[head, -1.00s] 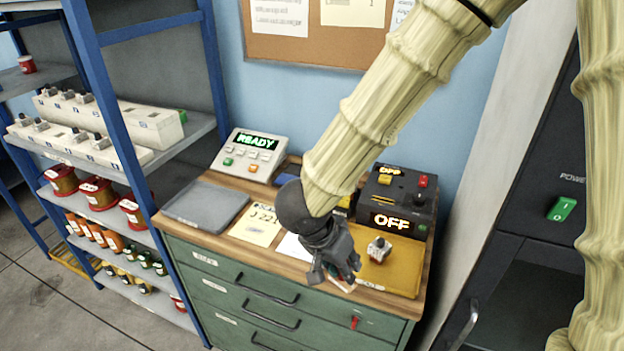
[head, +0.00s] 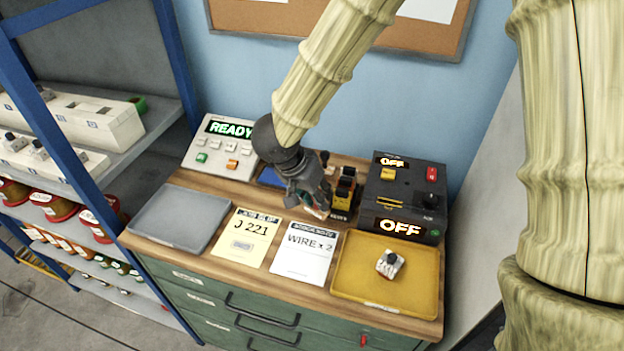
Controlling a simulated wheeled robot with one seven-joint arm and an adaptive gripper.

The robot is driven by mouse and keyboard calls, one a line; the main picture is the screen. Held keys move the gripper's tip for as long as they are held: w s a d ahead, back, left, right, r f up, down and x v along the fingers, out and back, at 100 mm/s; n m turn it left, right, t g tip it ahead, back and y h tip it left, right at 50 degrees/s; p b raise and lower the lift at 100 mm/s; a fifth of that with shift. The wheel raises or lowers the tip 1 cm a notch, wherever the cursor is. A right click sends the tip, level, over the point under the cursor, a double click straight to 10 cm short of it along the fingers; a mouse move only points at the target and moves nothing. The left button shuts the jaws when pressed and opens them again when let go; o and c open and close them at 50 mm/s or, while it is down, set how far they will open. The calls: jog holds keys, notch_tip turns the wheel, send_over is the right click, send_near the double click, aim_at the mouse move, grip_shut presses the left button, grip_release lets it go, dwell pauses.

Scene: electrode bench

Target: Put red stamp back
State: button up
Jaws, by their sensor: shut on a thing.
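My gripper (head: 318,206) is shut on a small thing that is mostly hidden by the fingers. A pale, reddish bit of it (head: 317,213) shows below the fingertips, and I take it for the red stamp. The gripper is over the back middle of the bench top, just left of a black and yellow item (head: 344,190). I cannot tell whether the held thing touches the bench. A blue pad (head: 271,177) lies behind and left of the gripper, partly hidden. A dark knob-like handle (head: 324,158) shows behind the gripper.
A grey tray (head: 180,217), a J 221 slip (head: 247,238), a WIRE x 2 card (head: 304,252) and a yellow tray (head: 345,270) with a small white item (head: 389,263) line the front. The READY console (head: 222,146) stands back left, the black OFF box (head: 405,195) right.

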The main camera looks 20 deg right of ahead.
jog(key=w, duration=0.2)
jog(key=w+d+p, duration=0.1)
jog(key=w, duration=0.2)
jog(key=w+p, duration=0.1)
jog(key=w, duration=0.2)
jog(key=shift+w+d+f, duration=0.15)
jog(key=shift+d+f, duration=0.2)
jog(key=shift+f, duration=0.05)
jog(key=shift+f+p, duration=0.35)
jog(key=shift+f, duration=1.4)
jog(key=o, duration=0.8)
jog(key=shift+f, duration=0.1)
jog(key=b+v, duration=0.1)
jog(key=v, duration=1.1)
